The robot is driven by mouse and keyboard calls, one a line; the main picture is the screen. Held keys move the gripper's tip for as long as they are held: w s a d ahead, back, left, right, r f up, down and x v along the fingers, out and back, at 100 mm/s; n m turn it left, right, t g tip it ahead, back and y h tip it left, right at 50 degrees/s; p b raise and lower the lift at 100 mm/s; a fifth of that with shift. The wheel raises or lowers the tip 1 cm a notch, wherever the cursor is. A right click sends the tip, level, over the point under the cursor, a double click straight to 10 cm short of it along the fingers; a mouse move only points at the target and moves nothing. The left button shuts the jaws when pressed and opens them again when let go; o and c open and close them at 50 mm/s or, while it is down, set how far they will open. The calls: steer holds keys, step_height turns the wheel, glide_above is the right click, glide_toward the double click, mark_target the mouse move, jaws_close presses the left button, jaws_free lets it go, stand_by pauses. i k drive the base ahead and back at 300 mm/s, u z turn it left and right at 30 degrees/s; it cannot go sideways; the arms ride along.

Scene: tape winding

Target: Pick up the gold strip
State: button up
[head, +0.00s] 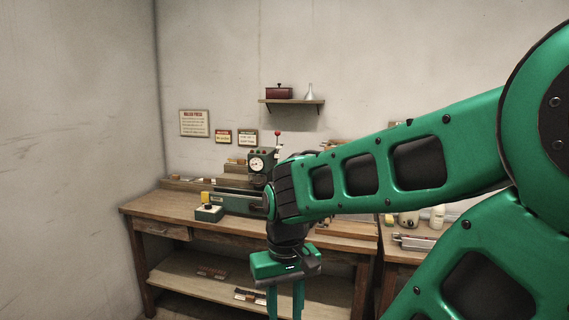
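I cannot make out a gold strip in the head view; it may be hidden behind my arm or too small to tell. My gripper (285,303) points down in front of the wooden workbench (155,207), at the lower middle of the view. Its two green fingers stand apart with nothing visible between them, and their tips run to the bottom edge of the picture. My green arm covers the right part of the bench.
A machine with a round dial (257,163) and a red-topped lever stands on the bench. A lower shelf (190,272) holds small items. A second bench stands at right, partly hidden.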

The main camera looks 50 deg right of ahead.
mark_target(243, 162)
steer(key=z, duration=0.6)
steer(key=i, duration=0.9)
steer(key=z, duration=0.15)
steer(key=k, duration=0.5)
steer(key=u, duration=0.85)
steer(key=k, duration=0.8)
steer(key=u, duration=0.65)
steer(key=i, duration=1.55)
steer(key=z, duration=0.65)
steer(key=i, duration=1.15)
steer(key=z, duration=0.65)
